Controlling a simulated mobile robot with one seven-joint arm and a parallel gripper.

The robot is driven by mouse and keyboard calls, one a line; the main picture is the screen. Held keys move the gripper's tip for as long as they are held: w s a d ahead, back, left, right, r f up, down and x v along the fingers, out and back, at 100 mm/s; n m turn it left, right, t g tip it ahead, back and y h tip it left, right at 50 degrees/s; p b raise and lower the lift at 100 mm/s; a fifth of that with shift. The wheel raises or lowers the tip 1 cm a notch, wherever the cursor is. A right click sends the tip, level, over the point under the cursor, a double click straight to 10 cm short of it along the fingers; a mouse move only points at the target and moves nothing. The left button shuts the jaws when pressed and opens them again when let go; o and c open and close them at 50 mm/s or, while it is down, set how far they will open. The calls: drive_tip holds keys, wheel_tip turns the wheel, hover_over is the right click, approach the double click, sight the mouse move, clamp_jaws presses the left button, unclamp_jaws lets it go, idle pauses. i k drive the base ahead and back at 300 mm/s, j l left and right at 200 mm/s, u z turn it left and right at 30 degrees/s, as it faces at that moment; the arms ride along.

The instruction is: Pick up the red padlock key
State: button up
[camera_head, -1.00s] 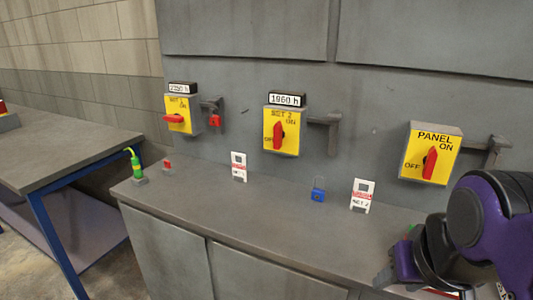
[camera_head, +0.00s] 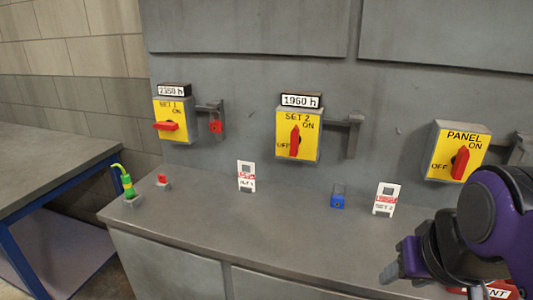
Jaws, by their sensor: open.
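A red padlock (camera_head: 215,126) hangs on the bracket beside the SET 1 switch (camera_head: 171,118). My gripper (camera_head: 394,273) is at the lower right, over the counter's front edge, far to the right of the red piece. It is open and seems empty; part of it is hidden behind my purple arm.
A green item (camera_head: 127,184) stands left of the red piece. A white tag (camera_head: 246,177), a blue padlock (camera_head: 338,198) and another tag (camera_head: 386,199) stand along the counter. A blue-legged table (camera_head: 45,165) is at the left, with a gap between.

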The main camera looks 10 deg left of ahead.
sight(162, 178)
drive_tip(key=i+j+z, duration=0.15)
drive_tip(key=j, duration=1.1)
drive_tip(key=i+j+z, duration=0.15)
drive_tip(key=j, duration=1.1)
drive_tip(key=k, duration=0.1)
